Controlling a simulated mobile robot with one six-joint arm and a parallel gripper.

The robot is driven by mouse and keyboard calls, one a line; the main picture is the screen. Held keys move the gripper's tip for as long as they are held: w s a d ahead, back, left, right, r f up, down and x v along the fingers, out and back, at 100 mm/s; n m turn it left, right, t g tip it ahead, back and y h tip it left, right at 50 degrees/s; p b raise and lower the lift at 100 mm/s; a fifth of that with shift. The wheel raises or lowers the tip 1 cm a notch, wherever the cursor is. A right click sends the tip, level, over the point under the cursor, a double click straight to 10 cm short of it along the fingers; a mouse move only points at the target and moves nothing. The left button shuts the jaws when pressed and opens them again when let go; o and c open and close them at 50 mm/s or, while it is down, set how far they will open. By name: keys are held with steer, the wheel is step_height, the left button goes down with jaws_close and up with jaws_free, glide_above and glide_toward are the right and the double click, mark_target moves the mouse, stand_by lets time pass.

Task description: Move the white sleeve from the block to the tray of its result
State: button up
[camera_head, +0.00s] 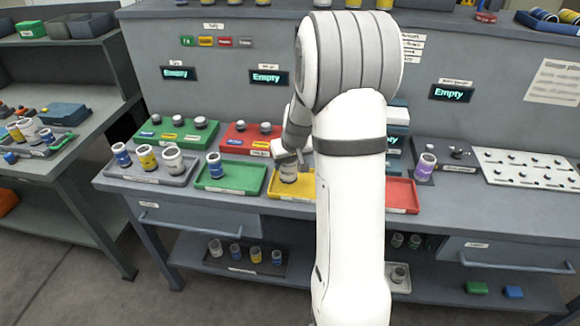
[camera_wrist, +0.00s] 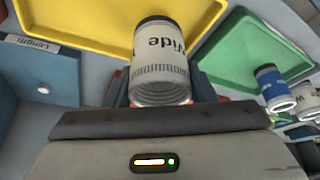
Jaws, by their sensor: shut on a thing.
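The white sleeve (camera_wrist: 160,65), with "Wide" printed on it and a dark band at one end, is between the fingers of my gripper (camera_wrist: 160,95). My gripper is shut on it. In the head view my gripper (camera_head: 289,158) holds the sleeve (camera_head: 288,174) upright over the yellow tray (camera_head: 308,192). The yellow tray also shows in the wrist view (camera_wrist: 80,25). I cannot tell whether the sleeve touches the tray floor. The green block (camera_head: 165,133) and the red block (camera_head: 238,141) stand behind the trays; my arm hides part of the bench.
A green tray (camera_head: 225,183) with a blue-banded sleeve (camera_head: 213,165) lies left of the yellow one. A red tray (camera_head: 402,196) lies right, partly behind my arm. A grey tray (camera_head: 120,173) holds several sleeves.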

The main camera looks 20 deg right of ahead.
steer(key=shift+f, duration=1.15)
steer(key=shift+f, duration=0.2)
steer(key=o, duration=1.3)
steer(key=shift+r, duration=0.1)
